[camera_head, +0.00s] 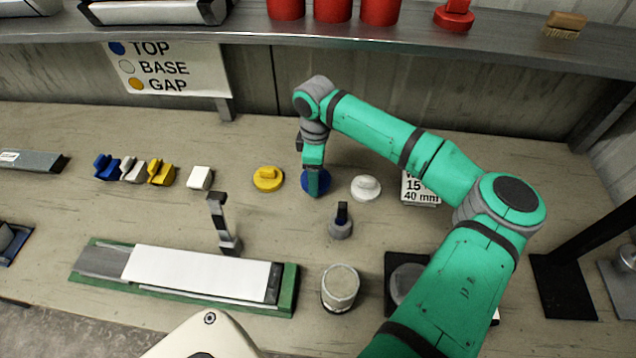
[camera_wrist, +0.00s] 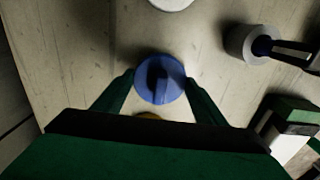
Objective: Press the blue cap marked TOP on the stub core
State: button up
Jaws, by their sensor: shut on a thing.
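The blue cap (camera_head: 317,186) lies on the bench between a yellow cap (camera_head: 267,178) and a white cap (camera_head: 366,187). My gripper (camera_head: 315,182) reaches down over it from above. In the wrist view the blue cap (camera_wrist: 158,79) has a raised grip bar, and the fingers of my gripper (camera_wrist: 158,88) stand on either side, closed on it. The cap appears to be still at bench level. The stub core (camera_head: 340,287) seems to be the short pale cylinder standing upright in front, its top uncovered.
A green tray (camera_head: 290,290) with a long white liner lies at front left. A small grey holder (camera_head: 341,222) stands between the caps and the cylinder. A sign (camera_head: 165,70) links blue with TOP.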

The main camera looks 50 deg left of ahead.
jog(key=shift+w+r, duration=0.1)
jog(key=shift+r, duration=1.75)
jog(key=shift+d, duration=0.15)
